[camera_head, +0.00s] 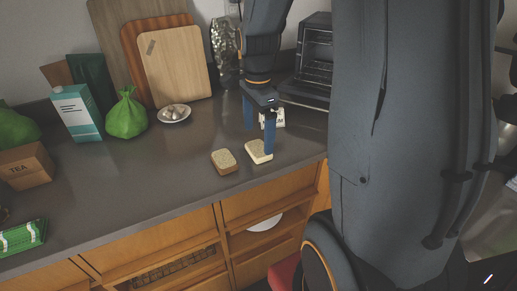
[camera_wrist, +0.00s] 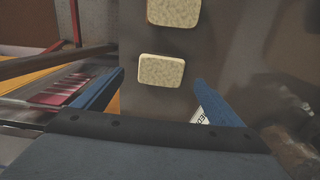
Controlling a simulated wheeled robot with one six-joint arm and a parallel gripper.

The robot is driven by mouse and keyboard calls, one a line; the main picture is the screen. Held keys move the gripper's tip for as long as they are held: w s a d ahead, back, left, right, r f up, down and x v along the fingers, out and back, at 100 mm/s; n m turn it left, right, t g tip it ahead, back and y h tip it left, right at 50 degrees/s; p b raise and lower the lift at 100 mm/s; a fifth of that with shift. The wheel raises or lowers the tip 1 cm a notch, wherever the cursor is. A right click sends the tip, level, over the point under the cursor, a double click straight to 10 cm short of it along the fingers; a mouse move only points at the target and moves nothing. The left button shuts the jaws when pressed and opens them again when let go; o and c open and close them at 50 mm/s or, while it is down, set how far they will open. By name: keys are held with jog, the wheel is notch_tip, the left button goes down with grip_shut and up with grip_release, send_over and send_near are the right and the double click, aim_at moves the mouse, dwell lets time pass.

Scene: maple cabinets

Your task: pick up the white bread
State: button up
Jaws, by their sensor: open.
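The white bread (camera_head: 256,152), a pale slice with a light edge, lies flat on the dark counter near its front edge. In the wrist view the white bread (camera_wrist: 161,71) shows between the tips of the open, empty fingers. Whether the fingers reach down beside the slice cannot be told. A second slice with a brown crust (camera_head: 224,162) lies just left of it; it also shows at the top of the wrist view (camera_wrist: 173,11).
A small white labelled item (camera_head: 277,118) stands behind my gripper, near the toaster oven (camera_head: 314,55). A bowl (camera_head: 174,114), green bag (camera_head: 126,117), carton (camera_head: 78,113) and cutting boards (camera_head: 175,68) stand farther left.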

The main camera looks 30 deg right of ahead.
aim_at(258, 148)
jog(key=shift+d+f+p, duration=0.1)
jog(key=shift+f+p, duration=0.65)
jog(key=shift+f, duration=1.65)
jog(key=c, duration=1.1)
jog(key=shift+w+r, duration=0.1)
jog(key=shift+r, duration=0.05)
jog(key=shift+c, duration=0.2)
